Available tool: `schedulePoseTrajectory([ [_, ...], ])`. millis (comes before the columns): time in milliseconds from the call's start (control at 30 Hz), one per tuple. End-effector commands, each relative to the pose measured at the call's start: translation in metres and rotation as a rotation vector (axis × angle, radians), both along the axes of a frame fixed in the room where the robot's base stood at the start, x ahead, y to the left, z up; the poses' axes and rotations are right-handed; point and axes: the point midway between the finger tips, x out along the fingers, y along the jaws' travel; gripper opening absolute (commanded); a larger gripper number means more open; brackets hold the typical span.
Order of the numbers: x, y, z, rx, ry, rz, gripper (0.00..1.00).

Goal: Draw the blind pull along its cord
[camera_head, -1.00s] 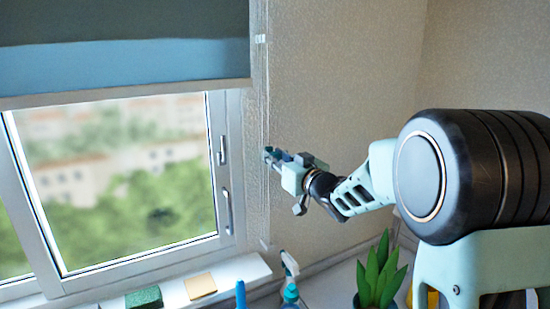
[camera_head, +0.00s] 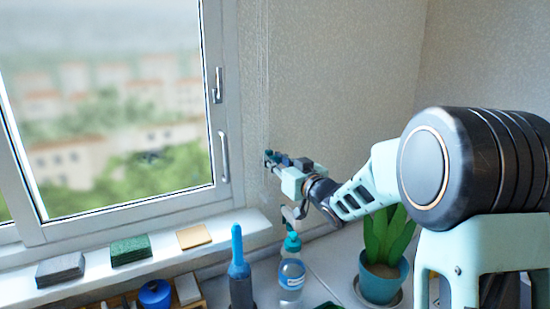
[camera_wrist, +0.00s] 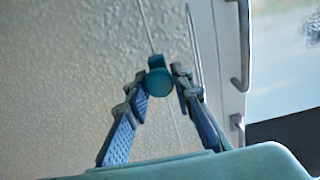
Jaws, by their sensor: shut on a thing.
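The blind pull (camera_wrist: 159,82) is a teal round knob with a small clip on top, in the middle of the wrist view. Its thin cord (camera_wrist: 145,25) runs along the textured wall. My gripper (camera_wrist: 161,84) is shut on the pull, a finger on either side. In the head view my gripper (camera_head: 272,158) is against the wall strip just right of the window frame; the pull is too small and covered there to make out clearly. The cord (camera_head: 266,80) shows faintly above it. The blind itself is out of view.
The window (camera_head: 110,110) has handles (camera_head: 224,158) left of my gripper. Below stand a spray bottle (camera_head: 291,272), a blue-handled brush (camera_head: 238,255) and a potted plant (camera_head: 381,275). Sponges (camera_head: 131,250) lie on the sill. The wall to the right is bare.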

Motion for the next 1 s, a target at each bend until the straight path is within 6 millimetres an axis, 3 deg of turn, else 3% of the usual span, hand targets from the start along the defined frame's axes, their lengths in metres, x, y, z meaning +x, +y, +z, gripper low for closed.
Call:
schedulePoseTrajectory([
  [33,-0.001,-0.001,-0.018,-0.006,0.012,-0.001,0.0],
  [200,0.0,-0.001,-0.03,-0.005,0.01,-0.001,0.0],
  [733,-0.001,-0.001,-0.035,-0.005,0.013,-0.001,0.0],
  [767,-0.001,-0.001,-0.035,-0.006,0.014,-0.001,0.24],
  [900,0.0,-0.001,-0.033,-0.004,0.009,-0.001,0.38],
  [1000,0.0,0.0,-0.031,-0.003,0.006,-0.001,0.38],
])
